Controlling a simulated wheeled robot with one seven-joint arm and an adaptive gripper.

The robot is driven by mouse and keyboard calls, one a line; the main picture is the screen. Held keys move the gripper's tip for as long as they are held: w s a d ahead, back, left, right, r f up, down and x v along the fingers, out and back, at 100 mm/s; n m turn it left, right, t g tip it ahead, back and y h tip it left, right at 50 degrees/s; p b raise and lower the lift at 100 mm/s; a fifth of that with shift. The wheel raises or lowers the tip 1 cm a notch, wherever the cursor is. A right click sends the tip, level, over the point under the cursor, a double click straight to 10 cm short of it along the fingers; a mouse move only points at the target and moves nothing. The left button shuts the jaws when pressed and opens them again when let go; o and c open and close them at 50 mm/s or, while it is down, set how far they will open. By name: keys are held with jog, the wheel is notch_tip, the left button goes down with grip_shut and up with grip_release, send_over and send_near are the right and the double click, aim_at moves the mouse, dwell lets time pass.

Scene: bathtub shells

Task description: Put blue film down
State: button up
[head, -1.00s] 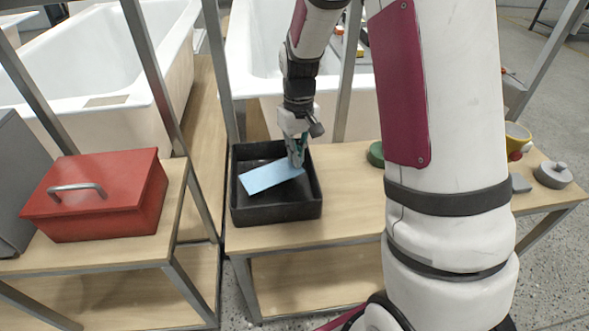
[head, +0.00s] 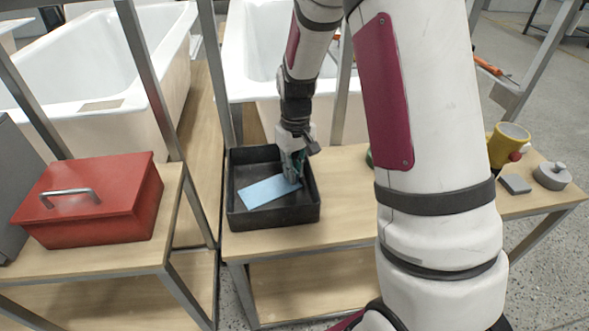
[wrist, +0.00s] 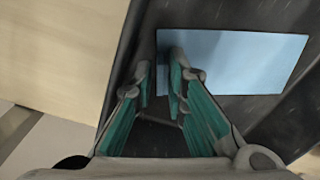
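The blue film (head: 270,192) is a flat light-blue rectangle inside the black tray (head: 272,219), lying on or very close to its floor at a slant. In the wrist view the film (wrist: 250,62) extends to the right of the fingers. My gripper (head: 292,172) points down into the tray at the film's right end. In the wrist view my gripper (wrist: 161,78) shows a narrow gap between its green-and-grey fingers. One finger overlaps the film's near end and the other is just beside it. Nothing is visibly pinched between them.
A red toolbox (head: 92,205) stands on the left bench. A yellow cup (head: 508,145), a grey block (head: 515,184) and a grey round lid (head: 552,176) sit on the right of the bench. White bathtubs (head: 110,50) stand behind. Bare wood lies right of the tray.

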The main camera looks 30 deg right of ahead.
notch_tip(320, 180, up, 12)
jog(key=r+p, duration=0.1)
jog(key=p, duration=0.2)
jog(key=s+a+r, duration=0.4)
jog(key=s+r, duration=0.6)
jog(key=s, duration=0.4)
jog(key=s+a+r+m+t, duration=0.1)
jog(key=s+a, duration=0.1)
jog(key=s, duration=1.7)
jog(key=shift+s+a, duration=0.25)
jog(key=shift+a, duration=0.1)
notch_tip(320, 180, up, 19)
jog(key=t+p, duration=0.3)
jog(key=p, duration=1.4)
jog(key=shift+f, duration=0.2)
